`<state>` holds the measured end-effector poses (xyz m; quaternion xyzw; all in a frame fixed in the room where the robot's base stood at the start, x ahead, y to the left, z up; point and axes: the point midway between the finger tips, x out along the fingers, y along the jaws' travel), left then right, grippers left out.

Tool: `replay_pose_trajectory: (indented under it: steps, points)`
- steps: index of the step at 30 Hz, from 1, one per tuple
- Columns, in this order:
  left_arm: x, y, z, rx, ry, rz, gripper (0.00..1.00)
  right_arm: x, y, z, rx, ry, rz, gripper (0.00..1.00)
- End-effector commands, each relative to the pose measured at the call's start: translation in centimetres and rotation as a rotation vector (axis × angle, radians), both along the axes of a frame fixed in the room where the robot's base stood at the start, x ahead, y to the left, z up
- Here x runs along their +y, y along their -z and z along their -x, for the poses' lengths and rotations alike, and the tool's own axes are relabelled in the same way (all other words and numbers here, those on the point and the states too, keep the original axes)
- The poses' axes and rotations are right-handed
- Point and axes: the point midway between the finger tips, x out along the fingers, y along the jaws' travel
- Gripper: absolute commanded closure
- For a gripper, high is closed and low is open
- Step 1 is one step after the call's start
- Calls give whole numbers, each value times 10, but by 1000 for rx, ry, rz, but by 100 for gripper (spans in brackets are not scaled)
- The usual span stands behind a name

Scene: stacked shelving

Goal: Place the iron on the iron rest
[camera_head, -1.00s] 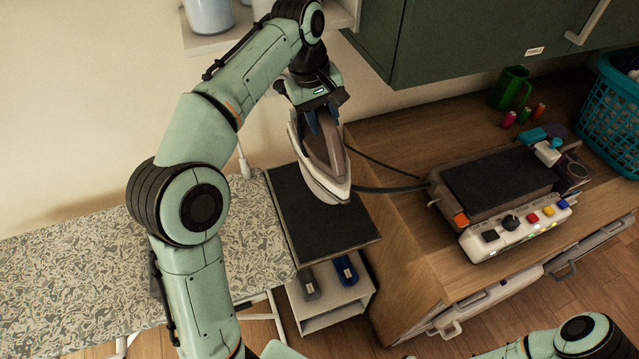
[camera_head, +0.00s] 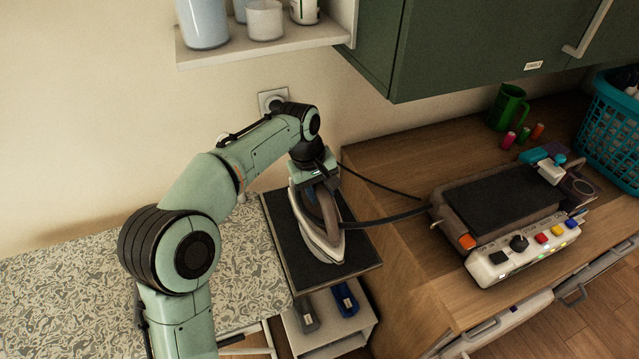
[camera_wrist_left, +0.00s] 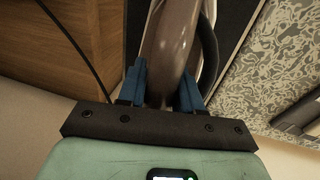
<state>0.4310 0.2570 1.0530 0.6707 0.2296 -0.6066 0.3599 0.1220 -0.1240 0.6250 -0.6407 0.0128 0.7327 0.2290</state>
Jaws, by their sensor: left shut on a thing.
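The iron (camera_head: 327,243), grey-brown with a pale soleplate edge, is at the dark flat iron rest (camera_head: 291,258) at the right end of the ironing board. My left gripper (camera_head: 313,190) is shut on the iron's handle, above the rest. In the left wrist view the blue fingers (camera_wrist_left: 160,85) close on both sides of the brown handle (camera_wrist_left: 172,40). The iron looks low over the rest or touching it; I cannot tell which. Its underside is hidden. My right gripper is not in view.
The patterned ironing board (camera_head: 60,285) lies left of the rest. A steam station (camera_head: 505,205) with a cord to the iron stands on the wooden counter (camera_head: 400,150). A small white shelf (camera_head: 335,345) is below the rest. A wall shelf (camera_head: 260,45) and green cabinet (camera_head: 440,50) hang above.

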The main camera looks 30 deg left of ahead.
Motion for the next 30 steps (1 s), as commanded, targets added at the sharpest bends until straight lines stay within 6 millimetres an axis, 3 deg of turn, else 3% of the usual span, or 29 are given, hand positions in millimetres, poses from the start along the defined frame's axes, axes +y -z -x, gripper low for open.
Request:
replay_pose_trajectory:
  steps: [9, 22, 23, 24, 30]
  points:
    - [0, 36, 0, -2, 1, 1, 94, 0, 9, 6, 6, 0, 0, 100]
    - [0, 41, -1, -4, 1, 1, 94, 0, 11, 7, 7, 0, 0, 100]
    - [0, 43, 0, 2, 1, 1, 56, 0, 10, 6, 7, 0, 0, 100]
    - [0, 43, 0, 2, 1, 1, 43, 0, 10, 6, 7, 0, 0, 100]
    - [0, 43, 0, 1, 0, 0, 40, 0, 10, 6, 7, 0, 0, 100]
